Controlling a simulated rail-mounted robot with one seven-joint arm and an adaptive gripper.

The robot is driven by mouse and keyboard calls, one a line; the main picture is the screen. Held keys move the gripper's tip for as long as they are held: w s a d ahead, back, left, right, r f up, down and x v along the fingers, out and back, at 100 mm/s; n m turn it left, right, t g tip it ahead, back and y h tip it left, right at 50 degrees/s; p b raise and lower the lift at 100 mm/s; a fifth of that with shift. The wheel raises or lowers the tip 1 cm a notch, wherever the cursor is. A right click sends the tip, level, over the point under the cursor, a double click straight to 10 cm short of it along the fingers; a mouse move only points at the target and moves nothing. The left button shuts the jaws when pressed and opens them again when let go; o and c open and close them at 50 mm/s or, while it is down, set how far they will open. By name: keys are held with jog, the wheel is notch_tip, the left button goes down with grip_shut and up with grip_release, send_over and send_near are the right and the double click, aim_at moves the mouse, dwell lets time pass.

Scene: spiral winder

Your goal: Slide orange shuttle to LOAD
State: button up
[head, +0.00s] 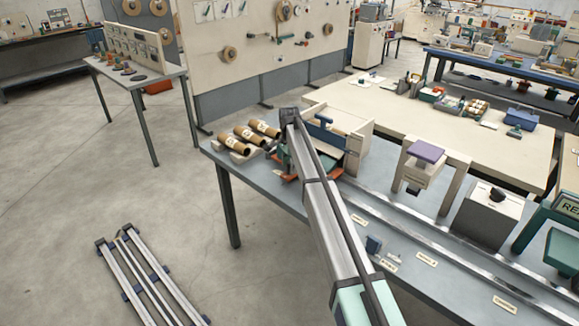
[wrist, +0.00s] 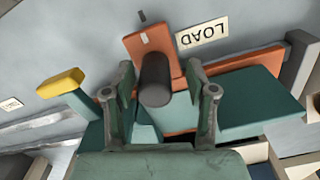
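The orange shuttle (wrist: 151,43) shows in the wrist view, with a dark upright cylindrical knob (wrist: 156,80) on it. Its orange front tab lies beside the white LOAD label (wrist: 202,33). My gripper (wrist: 158,70) is open, with one finger on each side of the knob and visible gaps between knob and fingers. Green plates or blocks (wrist: 245,103) lie over parts of the orange piece. In the head view, a bit of orange (head: 291,178) shows at the left end of the bench, and my arm hides most of the shuttle and gripper.
A yellow-ended green bar (wrist: 62,81) is left of the fingers. Brown tubes (head: 248,135) sit at the bench's left end. A cream open box (head: 350,135) stands close behind my arm. A metal rail (head: 410,235) runs right, past a purple-topped stand (head: 428,152).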

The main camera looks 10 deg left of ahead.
notch_tip(320, 180, up, 12)
dwell(0.6)
